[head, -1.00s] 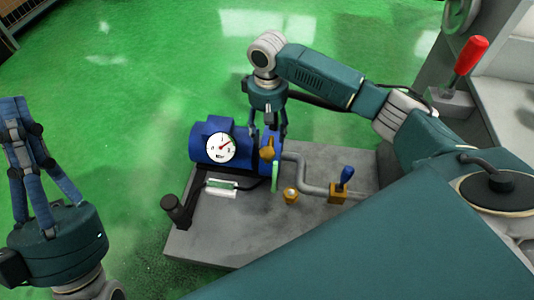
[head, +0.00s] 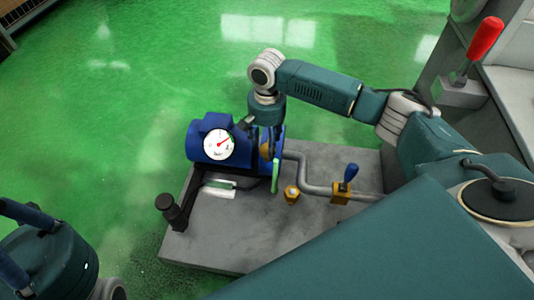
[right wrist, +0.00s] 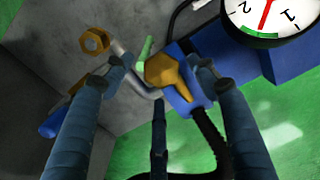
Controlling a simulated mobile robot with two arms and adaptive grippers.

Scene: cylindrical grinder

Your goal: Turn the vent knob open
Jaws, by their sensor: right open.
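An orange-gold knob (head: 265,149) sits on the blue pump (head: 205,142), on the side by the grey pipe. I take it for the vent knob; in the right wrist view the knob (right wrist: 168,78) shows a pointed handle on a blue block. My right gripper (right wrist: 160,63) is open, with its fingers on either side of the knob and a third finger below it in the picture. I cannot tell whether any finger touches it. In the head view the right gripper (head: 264,138) partly hides the knob. My left gripper (head: 12,243) is at the lower left, its fingertips cut off.
A white gauge (head: 219,144) faces up on the pump. A light green lever (head: 275,177), a brass fitting (head: 292,195) and a blue-handled valve (head: 350,173) stand close by on the grey base (head: 240,240). A red-handled lever (head: 484,40) is at the right.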

